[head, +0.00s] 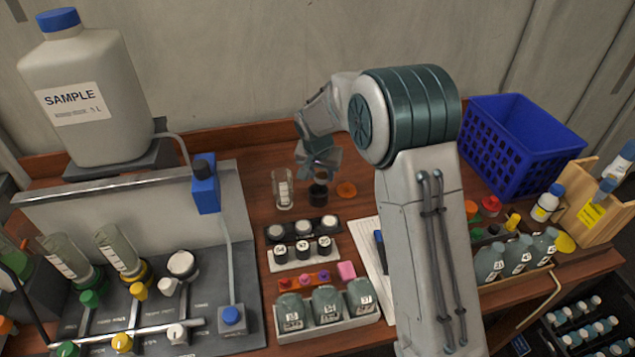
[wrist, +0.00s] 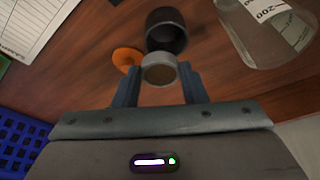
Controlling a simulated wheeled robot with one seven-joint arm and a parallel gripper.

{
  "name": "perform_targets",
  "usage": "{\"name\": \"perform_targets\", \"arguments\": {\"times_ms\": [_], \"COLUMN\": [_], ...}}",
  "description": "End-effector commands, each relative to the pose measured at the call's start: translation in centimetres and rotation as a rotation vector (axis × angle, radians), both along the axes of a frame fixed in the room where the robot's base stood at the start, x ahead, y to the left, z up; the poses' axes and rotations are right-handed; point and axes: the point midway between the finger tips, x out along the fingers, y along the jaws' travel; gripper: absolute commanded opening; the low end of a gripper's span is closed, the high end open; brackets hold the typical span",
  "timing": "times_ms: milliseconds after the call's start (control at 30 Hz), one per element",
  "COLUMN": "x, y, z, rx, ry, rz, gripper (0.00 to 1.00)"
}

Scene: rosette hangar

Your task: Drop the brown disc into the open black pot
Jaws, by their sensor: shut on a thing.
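The open black pot (head: 318,194) stands upright on the wooden bench; its dark mouth also shows in the wrist view (wrist: 166,30). My gripper (head: 320,168) is just above the pot in the head view. In the wrist view my gripper (wrist: 158,80) is shut on the brown disc (wrist: 160,74), which has a greyish rim and a brown face. The disc overlaps the pot's near rim in that view, so it looks close to the mouth but not clearly centred over it. In the head view the disc is too small to make out.
A glass beaker (head: 283,189) stands close left of the pot. An orange disc (head: 347,190) lies flat on the bench right of it. Black-capped jars (head: 302,250) stand in front. A blue basket (head: 520,145) is at the back right.

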Motion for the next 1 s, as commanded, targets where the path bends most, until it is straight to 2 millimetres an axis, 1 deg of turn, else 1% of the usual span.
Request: {"name": "perform_targets", "arguments": {"times_ms": [33,133,267,600,700,1000], "x": [0.2,0.3,0.4,0.4,0.4,0.4], "y": [0.6,1.1,1.1,1.0,1.0,1.0], "z": [-0.4,-0.4,-0.7,-3.1,-3.6,-3.7], "rx": [-0.001,-0.003,-0.003,-0.003,-0.002,-0.002], "ry": [-0.003,-0.006,-0.005,-0.004,-0.006,-0.006], "rz": [-0.009,-0.023,-0.029,-0.029,-0.028,-0.028], "gripper": [0.17,0.17,0.17,0.17,0.17,0.17]}}
